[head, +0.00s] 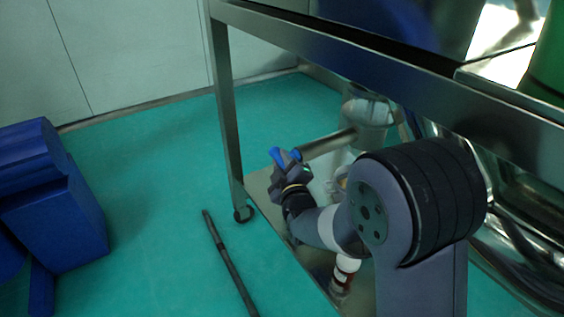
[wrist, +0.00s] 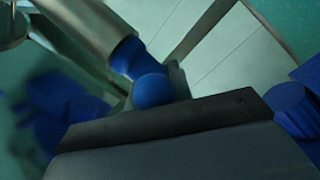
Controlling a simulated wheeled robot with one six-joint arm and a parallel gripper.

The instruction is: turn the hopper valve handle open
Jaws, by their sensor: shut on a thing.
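The valve handle is a grey metal bar (head: 327,144) with a blue grip (head: 278,155) at its left end, under the steel frame. In the wrist view the blue grip (wrist: 153,90) and the metal bar (wrist: 92,27) run from the upper left to the middle. My gripper (head: 286,163) is shut on the blue end of the handle; in the wrist view its dark jaw (wrist: 165,122) lies right against the blue knob. The far finger is mostly hidden. The hopper outlet (head: 366,112), a shiny metal body, is at the handle's right end.
The steel frame (head: 224,100) has a leg on a caster left of my gripper and a long rail above it. A blue object (head: 50,200) stands at the left. A dark rod (head: 230,265) lies on the green floor. The floor between them is clear.

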